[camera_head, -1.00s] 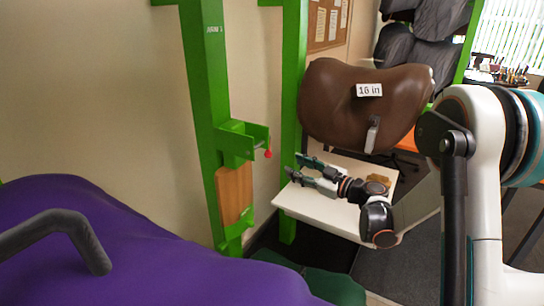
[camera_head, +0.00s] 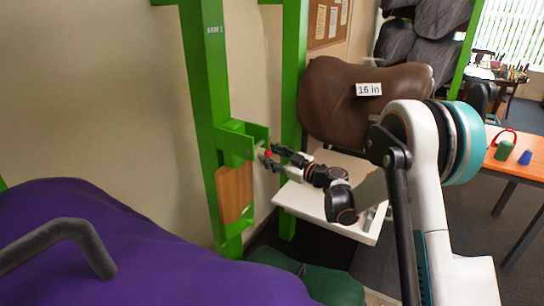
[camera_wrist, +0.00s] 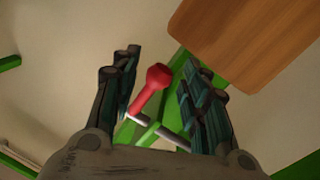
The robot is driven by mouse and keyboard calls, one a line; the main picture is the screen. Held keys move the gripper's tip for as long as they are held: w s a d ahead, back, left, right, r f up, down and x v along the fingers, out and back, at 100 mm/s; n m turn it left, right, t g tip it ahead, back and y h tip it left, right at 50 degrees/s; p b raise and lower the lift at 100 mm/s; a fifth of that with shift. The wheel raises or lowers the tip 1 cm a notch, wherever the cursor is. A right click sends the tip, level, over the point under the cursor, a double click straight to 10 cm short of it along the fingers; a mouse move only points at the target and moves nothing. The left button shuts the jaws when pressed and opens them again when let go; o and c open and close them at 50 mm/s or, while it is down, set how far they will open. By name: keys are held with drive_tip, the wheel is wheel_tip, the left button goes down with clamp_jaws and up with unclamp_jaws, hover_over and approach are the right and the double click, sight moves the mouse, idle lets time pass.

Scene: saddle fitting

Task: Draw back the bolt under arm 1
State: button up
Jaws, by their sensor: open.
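The green post labelled ARM 1 (camera_head: 207,100) stands left of centre in the head view, with a green bracket (camera_head: 236,142) on its side. The bolt's red knob (camera_head: 267,153) sticks out at the bracket's right end. In the wrist view the red knob (camera_wrist: 157,77) and its handle lie between my fingers, with a metal rod (camera_wrist: 172,137) below. My gripper (camera_head: 271,157) is open, its fingertips around the knob. In the wrist view my gripper (camera_wrist: 158,85) has a finger on either side of the knob, with gaps visible.
A wooden board (camera_head: 235,193) hangs on the post below the bracket. A white table (camera_head: 325,205) lies under my forearm. A brown saddle (camera_head: 345,100) marked 16 in stands behind. A purple covered form (camera_head: 120,255) fills the lower left.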

clamp_jaws()
drive_tip(key=w+d, duration=0.5)
drive_tip(key=w, duration=0.3)
drive_tip(key=shift+d, duration=0.2)
unclamp_jaws()
drive_tip(key=v, duration=1.2)
